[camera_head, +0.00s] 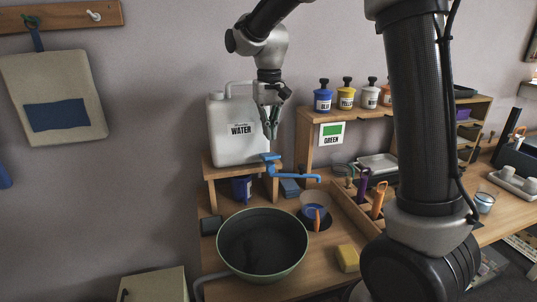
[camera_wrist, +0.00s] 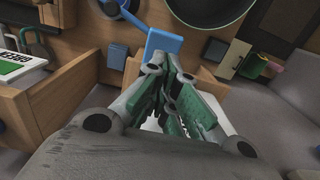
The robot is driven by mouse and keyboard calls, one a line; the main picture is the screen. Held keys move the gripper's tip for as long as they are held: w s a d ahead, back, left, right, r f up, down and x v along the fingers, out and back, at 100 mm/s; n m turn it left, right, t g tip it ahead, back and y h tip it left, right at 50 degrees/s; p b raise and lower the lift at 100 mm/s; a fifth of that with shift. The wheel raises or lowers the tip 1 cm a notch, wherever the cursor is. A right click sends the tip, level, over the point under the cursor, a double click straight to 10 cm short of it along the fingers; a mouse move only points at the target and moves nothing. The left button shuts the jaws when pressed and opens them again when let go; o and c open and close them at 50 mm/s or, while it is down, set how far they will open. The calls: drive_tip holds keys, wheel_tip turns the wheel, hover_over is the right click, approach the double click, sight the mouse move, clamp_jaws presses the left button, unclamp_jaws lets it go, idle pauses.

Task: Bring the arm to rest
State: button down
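My gripper (camera_head: 271,134) hangs pointing down in front of the white water jug (camera_head: 228,140). In the wrist view my gripper (camera_wrist: 169,75) has its green-padded fingers drawn together, with nothing seen between them. The jug's blue tap (camera_head: 292,174) is just below the fingertips in the head view. In the wrist view a flat blue part of the tap (camera_wrist: 164,42) lies beyond the fingertips; I cannot tell whether they touch it.
The jug stands on a wooden stand (camera_head: 210,171). A dark green-rimmed bowl (camera_head: 262,246) sits on the bench below. A shelf (camera_head: 309,119) with small paint bottles is to the right. A yellow sponge (camera_head: 347,258) lies near the front. The wall to the left has open space.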

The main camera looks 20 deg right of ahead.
drive_tip(key=shift+r, duration=0.15)
drive_tip(key=shift+w, duration=0.15)
drive_tip(key=shift+s+d+f+n, duration=0.25)
drive_tip(key=shift+s+f+n, duration=0.25)
drive_tip(key=shift+s+f, duration=0.45)
drive_tip(key=s+d+r+t, duration=0.1)
drive_tip(key=s+d, duration=0.3)
drive_tip(key=s, duration=0.4)
drive_tip(key=s+d+r+t, duration=0.2)
drive_tip(key=s+d, duration=0.3)
drive_tip(key=s, duration=0.4)
drive_tip(key=s+d+r+m+t, duration=0.1)
drive_tip(key=s+d+r, duration=0.1)
drive_tip(key=s+d, duration=0.3)
drive_tip(key=s, duration=0.4)
drive_tip(key=shift+d+r+t, duration=0.2)
drive_tip(key=shift+r+t, duration=0.1)
